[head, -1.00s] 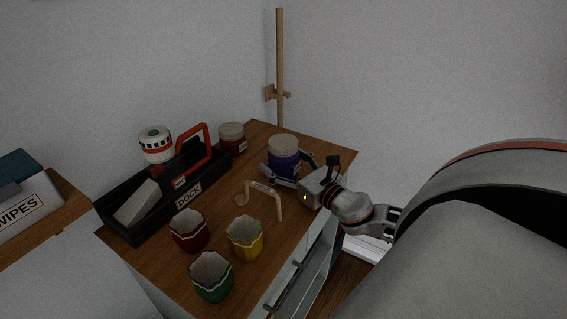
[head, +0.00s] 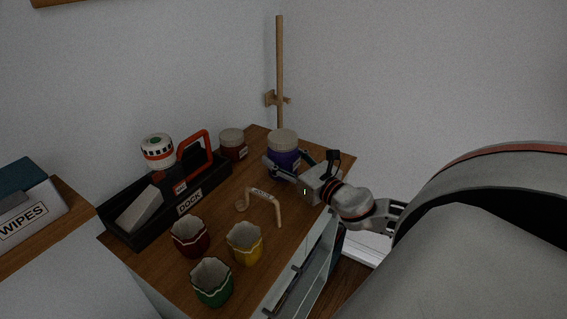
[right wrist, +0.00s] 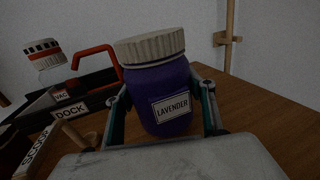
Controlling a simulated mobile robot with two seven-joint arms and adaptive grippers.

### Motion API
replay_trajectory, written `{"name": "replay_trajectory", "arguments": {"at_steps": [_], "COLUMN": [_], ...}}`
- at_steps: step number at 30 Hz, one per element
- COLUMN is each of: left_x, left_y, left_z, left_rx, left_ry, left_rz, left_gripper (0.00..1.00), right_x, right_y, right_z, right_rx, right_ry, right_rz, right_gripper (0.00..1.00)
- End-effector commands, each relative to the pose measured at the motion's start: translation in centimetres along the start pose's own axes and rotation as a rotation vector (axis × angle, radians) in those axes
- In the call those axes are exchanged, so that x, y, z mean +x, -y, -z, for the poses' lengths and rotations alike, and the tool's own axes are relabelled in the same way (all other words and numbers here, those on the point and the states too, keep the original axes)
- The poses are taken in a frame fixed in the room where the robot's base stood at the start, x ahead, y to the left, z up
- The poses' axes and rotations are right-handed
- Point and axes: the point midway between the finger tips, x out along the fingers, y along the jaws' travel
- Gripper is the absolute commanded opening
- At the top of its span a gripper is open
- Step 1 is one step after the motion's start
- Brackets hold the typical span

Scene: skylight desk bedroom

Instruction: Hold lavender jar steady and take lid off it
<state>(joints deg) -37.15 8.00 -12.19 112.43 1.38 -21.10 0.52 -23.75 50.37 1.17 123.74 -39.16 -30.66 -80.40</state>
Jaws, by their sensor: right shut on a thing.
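The lavender jar (head: 284,160) is purple with a beige ribbed lid (head: 283,140) on top. It stands near the back right of the wooden desk top. My right gripper (head: 287,174) is around the jar's body below the lid, shut on it. In the right wrist view the jar (right wrist: 160,98) is between the two fingers, with its LAVENDER label facing the camera and the lid (right wrist: 150,47) seated on it. The jar looks slightly tilted in that view. My left gripper is not in view.
A red jar (head: 232,146) with a beige lid stands left of the lavender jar. A black DOCK tray (head: 190,201) holds a vacuum. A wooden post (head: 280,70) rises behind.

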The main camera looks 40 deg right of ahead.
Motion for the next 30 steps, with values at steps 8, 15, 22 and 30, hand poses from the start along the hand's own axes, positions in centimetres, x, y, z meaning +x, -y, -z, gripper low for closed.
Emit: {"name": "replay_trajectory", "arguments": {"at_steps": [8,15,22,30], "left_x": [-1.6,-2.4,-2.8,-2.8], "left_y": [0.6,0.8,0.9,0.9], "left_z": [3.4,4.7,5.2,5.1], "left_rx": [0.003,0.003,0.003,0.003], "left_ry": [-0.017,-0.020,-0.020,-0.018], "left_rz": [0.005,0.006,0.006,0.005], "left_gripper": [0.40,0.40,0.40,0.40], "right_x": [0.0,0.0,0.0,0.1], "right_y": [-0.1,0.0,0.1,0.1], "right_z": [-8.4,-13.6,-16.0,-16.4], "right_rx": [-0.007,-0.004,-0.003,-0.001], "right_ry": [0.004,0.001,0.000,0.000], "right_rz": [-0.004,-0.002,0.000,0.000], "right_gripper": [0.29,0.29,0.29,0.29]}}
